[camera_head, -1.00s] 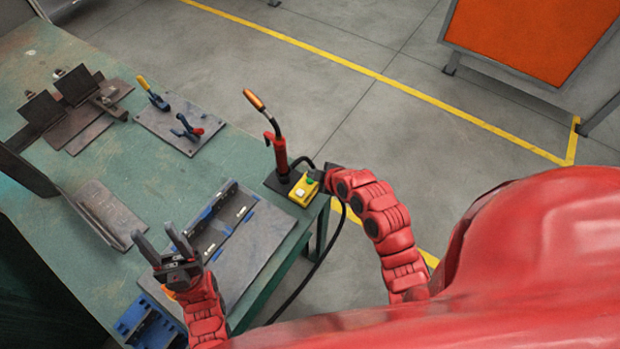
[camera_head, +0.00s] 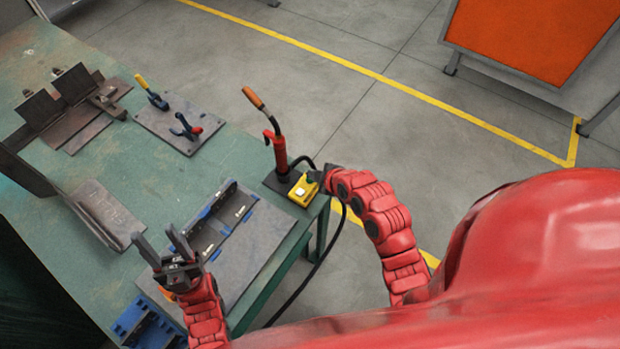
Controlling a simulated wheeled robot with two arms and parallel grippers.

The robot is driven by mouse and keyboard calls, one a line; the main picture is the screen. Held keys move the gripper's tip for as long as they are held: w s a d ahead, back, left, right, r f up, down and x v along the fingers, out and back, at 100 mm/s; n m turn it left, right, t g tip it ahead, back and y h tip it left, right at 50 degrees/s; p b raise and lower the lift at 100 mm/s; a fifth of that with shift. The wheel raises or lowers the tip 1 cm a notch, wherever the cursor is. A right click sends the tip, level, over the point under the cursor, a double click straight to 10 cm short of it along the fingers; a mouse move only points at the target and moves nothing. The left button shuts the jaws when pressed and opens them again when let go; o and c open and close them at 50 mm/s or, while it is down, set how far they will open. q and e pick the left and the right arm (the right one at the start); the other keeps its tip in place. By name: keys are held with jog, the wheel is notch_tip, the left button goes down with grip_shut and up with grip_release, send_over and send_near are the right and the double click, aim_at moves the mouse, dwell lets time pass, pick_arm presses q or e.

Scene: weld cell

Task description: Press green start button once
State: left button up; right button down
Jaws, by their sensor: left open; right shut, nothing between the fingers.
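The yellow button box (camera_head: 306,198) sits at the right edge of the green workbench, beside the torch stand. A pale button (camera_head: 299,190) shows on its top. The green start button is mostly covered by my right gripper (camera_head: 317,177), which is shut and empty at the box's far right end. I cannot tell from this view whether its tips touch the button or hover just over it. My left gripper (camera_head: 154,236) is open and empty above the near part of the bench, its two fingers pointing away from me.
A fixture plate (camera_head: 245,250), a toggle-clamp plate (camera_head: 175,125) and steel brackets (camera_head: 100,210) lie on the green workbench (camera_head: 150,180).

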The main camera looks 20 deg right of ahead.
jog(key=shift+f+b, duration=0.45)
jog(key=shift+b, duration=0.1)
dwell(0.5)
dwell(0.4)
jog(key=shift+r, duration=0.85)
jog(key=shift+r+p, duration=1.25)
jog(key=shift+r, duration=1.35)
jog(key=shift+w+f, duration=0.1)
